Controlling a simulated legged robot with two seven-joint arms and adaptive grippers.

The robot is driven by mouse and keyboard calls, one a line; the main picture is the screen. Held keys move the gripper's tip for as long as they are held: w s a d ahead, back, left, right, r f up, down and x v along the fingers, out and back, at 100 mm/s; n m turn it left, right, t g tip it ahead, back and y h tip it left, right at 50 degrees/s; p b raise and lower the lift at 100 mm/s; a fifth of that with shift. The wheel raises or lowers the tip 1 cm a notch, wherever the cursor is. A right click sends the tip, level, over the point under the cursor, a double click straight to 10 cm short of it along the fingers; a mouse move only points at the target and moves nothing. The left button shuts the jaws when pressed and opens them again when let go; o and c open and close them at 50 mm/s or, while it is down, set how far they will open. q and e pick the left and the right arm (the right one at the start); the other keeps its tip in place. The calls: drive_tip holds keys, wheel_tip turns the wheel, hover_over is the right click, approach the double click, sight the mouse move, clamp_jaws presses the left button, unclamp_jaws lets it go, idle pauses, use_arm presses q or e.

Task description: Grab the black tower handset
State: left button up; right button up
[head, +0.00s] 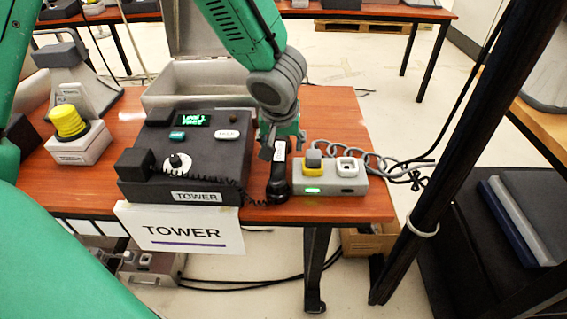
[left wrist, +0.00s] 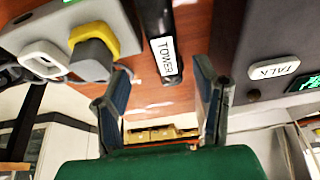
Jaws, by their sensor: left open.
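The black tower handset (head: 278,182) lies on the red-brown table just right of the tower phone box (head: 188,155). A coiled black cord links it to the box. Its white TOWER label shows in the left wrist view (left wrist: 166,58). My left gripper (head: 281,147) is over the far part of the handset and hides some of it. In the left wrist view the two fingers (left wrist: 162,98) are spread apart, with the handset's end showing between and beyond them. Nothing is held. My right gripper is not in view.
A grey socket block (head: 330,177) with a yellow and grey plug stands close right of the handset. A grey open case (head: 195,85) is behind the phone box. A yellow knob unit (head: 75,140) is at the left. A dark post (head: 465,150) rises at the right.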

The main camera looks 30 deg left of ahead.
sight(279, 152)
use_arm(q)
drive_tip(key=x, duration=0.3)
drive_tip(key=a+x, duration=0.1)
drive_tip(key=x, duration=0.2)
drive_tip(key=shift+w+a, duration=0.1)
drive_tip(key=shift+w, duration=0.05)
drive_tip(key=shift+d+r, duration=0.1)
drive_tip(key=shift+d, duration=0.25)
drive_tip(key=shift+a, duration=0.1)
drive_tip(key=shift+a, duration=0.1)
clamp_jaws()
